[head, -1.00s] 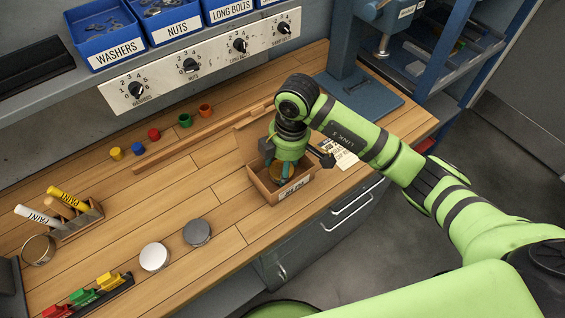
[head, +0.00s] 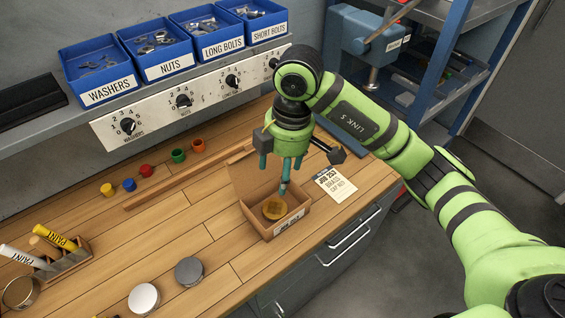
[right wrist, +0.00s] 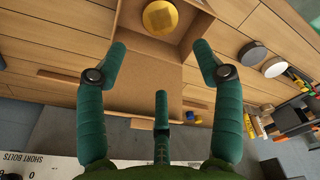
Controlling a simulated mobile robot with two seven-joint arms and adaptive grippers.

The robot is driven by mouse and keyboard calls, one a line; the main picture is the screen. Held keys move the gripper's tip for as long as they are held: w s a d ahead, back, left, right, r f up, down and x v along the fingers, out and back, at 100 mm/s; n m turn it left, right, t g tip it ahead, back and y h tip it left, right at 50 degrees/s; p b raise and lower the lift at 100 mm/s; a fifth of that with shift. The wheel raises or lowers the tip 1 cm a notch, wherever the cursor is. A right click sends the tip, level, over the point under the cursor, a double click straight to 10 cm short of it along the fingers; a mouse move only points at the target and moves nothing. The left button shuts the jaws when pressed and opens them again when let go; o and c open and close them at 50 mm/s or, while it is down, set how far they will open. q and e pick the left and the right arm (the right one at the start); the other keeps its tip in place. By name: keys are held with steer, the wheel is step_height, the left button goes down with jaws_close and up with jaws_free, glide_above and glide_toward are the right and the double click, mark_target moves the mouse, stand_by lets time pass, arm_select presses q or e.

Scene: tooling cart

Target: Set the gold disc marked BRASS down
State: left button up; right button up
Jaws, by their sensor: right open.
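The gold disc (head: 274,207) lies in an open cardboard box (head: 296,222) near the front edge of the wooden bench. In the right wrist view the disc (right wrist: 160,17) is at the top, apart from the fingers. My right gripper (head: 277,180) is above the back part of the box, fingers pointing down. It is open and empty; its spread fingers also show in the right wrist view (right wrist: 160,62). Any marking on the disc is too small to read. My left gripper is not in view.
A job card (head: 336,183) reading BRASS lies right of the box. A grey disc (head: 189,271) and a white disc (head: 144,298) lie to the left. Small coloured cups and a wooden strip (head: 185,178) lie behind. Blue bins (head: 100,72) stand on the shelf above.

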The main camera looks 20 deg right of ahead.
step_height(320, 180, up, 2)
steer(key=shift+d+r, duration=0.1)
steer(key=shift+d, duration=0.05)
stand_by(1.1)
